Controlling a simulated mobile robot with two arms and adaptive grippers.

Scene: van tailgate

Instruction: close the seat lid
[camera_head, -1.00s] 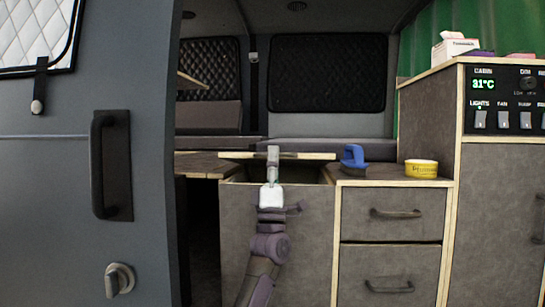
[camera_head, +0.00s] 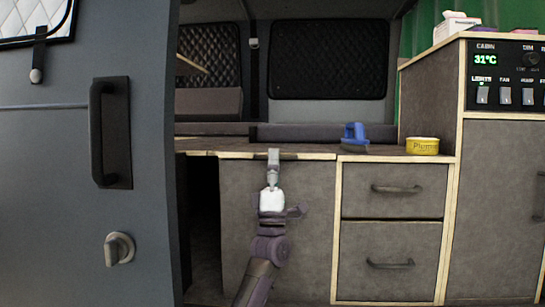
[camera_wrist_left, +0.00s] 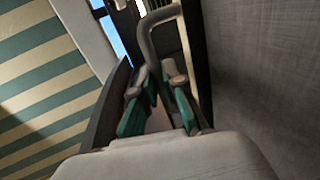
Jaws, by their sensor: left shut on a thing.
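The seat lid (camera_head: 305,155) is the wooden panel on top of the grey seat box (camera_head: 308,215), left of the drawers. It lies level with the counter in the head view, with no dark gap showing under its front edge. My left gripper (camera_head: 273,157) is at the middle of that front edge, shut on the lid. In the left wrist view the green-padded fingers of my left gripper (camera_wrist_left: 158,98) show close up. My right gripper is not in view.
A blue-handled brush (camera_head: 354,138) and a yellow tin (camera_head: 422,146) stand on the counter to the right of the lid. Two drawers (camera_head: 393,220) are below them. The grey van door (camera_head: 80,215) stands at the left.

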